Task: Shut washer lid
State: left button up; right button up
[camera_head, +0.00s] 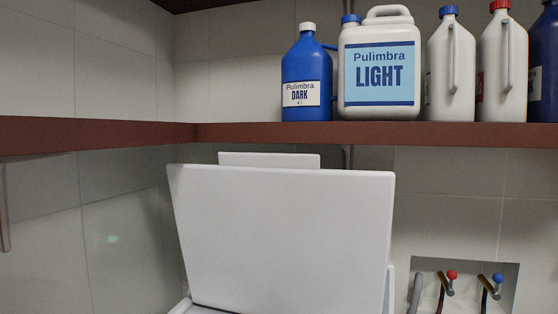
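The washer lid (285,235) is a large white panel in the middle of the head view. It stands raised, nearly upright, below the shelf. A small part of the washer's white top edge (182,306) shows at the lower left of the lid. A white panel (268,159) shows just behind the lid's top edge. Neither of my grippers is in view.
A brown shelf (300,133) runs along the walls above the lid, holding a blue bottle (306,75), a white jug (380,70) and other bottles. Red (451,275) and blue (497,279) taps sit in a wall recess at lower right. Space in front of the lid looks clear.

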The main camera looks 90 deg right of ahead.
aim_at(259, 232)
jog(key=z, duration=1.9)
jog(key=i+j+z, duration=0.1)
jog(key=z, duration=0.85)
